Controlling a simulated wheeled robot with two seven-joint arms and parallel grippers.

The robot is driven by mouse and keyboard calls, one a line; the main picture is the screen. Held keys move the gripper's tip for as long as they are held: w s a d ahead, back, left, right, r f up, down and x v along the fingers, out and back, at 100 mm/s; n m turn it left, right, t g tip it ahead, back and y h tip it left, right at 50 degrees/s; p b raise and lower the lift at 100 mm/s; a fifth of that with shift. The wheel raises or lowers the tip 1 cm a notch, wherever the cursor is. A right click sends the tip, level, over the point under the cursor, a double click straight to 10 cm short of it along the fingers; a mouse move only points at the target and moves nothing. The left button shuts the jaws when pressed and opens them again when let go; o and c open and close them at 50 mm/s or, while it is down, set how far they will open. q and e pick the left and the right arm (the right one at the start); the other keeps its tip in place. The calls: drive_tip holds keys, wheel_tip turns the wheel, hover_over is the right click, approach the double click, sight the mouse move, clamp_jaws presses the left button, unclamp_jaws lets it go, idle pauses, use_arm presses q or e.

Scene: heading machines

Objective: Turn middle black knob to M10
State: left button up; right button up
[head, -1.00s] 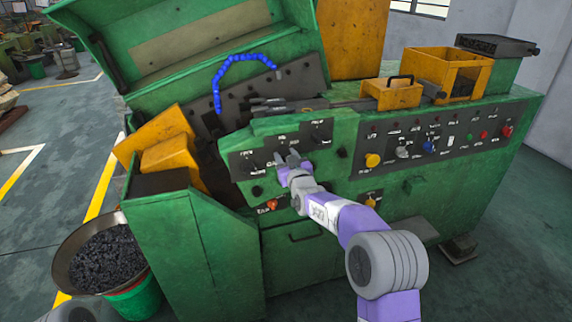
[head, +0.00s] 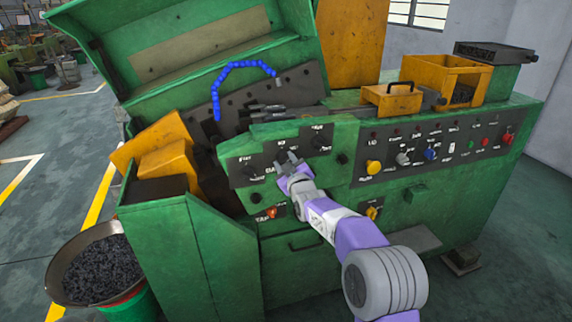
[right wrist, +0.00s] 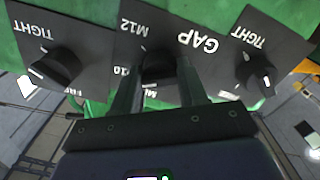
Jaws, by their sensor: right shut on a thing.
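The middle black knob (right wrist: 158,66) sits between the two fingers of my right gripper (right wrist: 160,85) in the right wrist view, which shows the panel upside down. The gripper is shut on the knob. The labels M12, GAP and part of M10 show around it; the fingers hide parts of the plate, and I cannot tell the knob's exact setting. In the head view my right gripper (head: 288,164) is against the green machine's left control panel and covers the knob. My left gripper is not in view.
Other black knobs stand on either side, one at left (right wrist: 60,66) and one at right (right wrist: 257,76), both by TIGHT labels. The green machine (head: 430,200) also carries a panel with a yellow knob (head: 373,167). A bowl of dark pieces (head: 95,268) stands at lower left.

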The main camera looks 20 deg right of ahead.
drive_tip(key=o, duration=1.1)
drive_tip(key=shift+c, duration=0.2)
drive_tip(key=s, duration=0.7)
drive_tip(key=shift+s, duration=0.3)
drive_tip(key=shift+d, duration=0.1)
